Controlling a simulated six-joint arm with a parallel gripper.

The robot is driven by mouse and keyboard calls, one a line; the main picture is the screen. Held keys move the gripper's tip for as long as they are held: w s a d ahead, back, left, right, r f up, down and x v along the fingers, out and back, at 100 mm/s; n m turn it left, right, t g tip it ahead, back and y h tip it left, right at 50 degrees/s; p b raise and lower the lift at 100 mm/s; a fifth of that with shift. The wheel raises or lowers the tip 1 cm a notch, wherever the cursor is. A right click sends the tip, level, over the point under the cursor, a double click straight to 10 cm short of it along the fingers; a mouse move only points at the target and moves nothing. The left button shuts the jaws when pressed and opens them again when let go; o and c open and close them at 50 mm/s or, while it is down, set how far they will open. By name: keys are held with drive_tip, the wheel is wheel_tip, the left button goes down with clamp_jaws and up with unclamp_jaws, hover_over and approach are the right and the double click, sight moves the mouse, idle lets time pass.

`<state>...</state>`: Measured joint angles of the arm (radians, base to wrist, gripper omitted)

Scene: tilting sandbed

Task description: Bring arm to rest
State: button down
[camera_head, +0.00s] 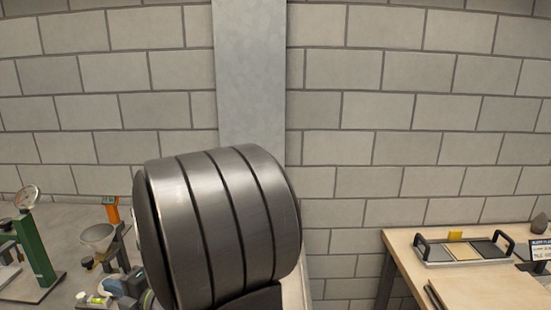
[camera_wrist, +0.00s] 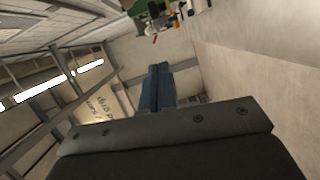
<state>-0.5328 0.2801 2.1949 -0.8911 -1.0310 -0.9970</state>
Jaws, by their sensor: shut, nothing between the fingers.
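My gripper (camera_wrist: 159,68) shows in the wrist view as two dark blue-grey fingers lying together beyond a dark bolted plate. The fingers are shut, with nothing seen between them. They are in open air, clear of the benches, and the wrist picture is strongly tilted. In the head view a large dark ribbed metal cylinder, which looks like part of my arm, fills the lower middle. My gripper does not show there. The sandbed cannot be made out in either view.
At left in the head view, a grey bench holds a green stand (camera_head: 35,245) with a gauge, a funnel (camera_head: 98,238) and an orange device (camera_head: 111,210). At right, a wooden table (camera_head: 490,287) bears a tray (camera_head: 432,261) with black handles. A block wall stands behind.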

sight(93, 269)
drive_tip(key=w+a, duration=0.2)
drive_tip(key=a, duration=0.1)
drive_tip(key=w+a, duration=0.1)
drive_tip(key=a, duration=0.2)
drive_tip(key=w+a, duration=0.2)
drive_tip(key=a, duration=0.1)
drive_tip(key=shift+w+f, duration=0.3)
drive_tip(key=shift+f, duration=0.05)
drive_tip(key=s+d, duration=0.2)
drive_tip(key=s, duration=0.4)
drive_tip(key=d+m+t, duration=0.1)
drive_tip(key=d+m, duration=0.9)
drive_tip(key=m, duration=0.5)
drive_tip(key=shift+s+t, duration=0.25)
drive_tip(key=shift+t, duration=0.05)
drive_tip(key=shift+d+r, duration=0.1)
idle(1.3)
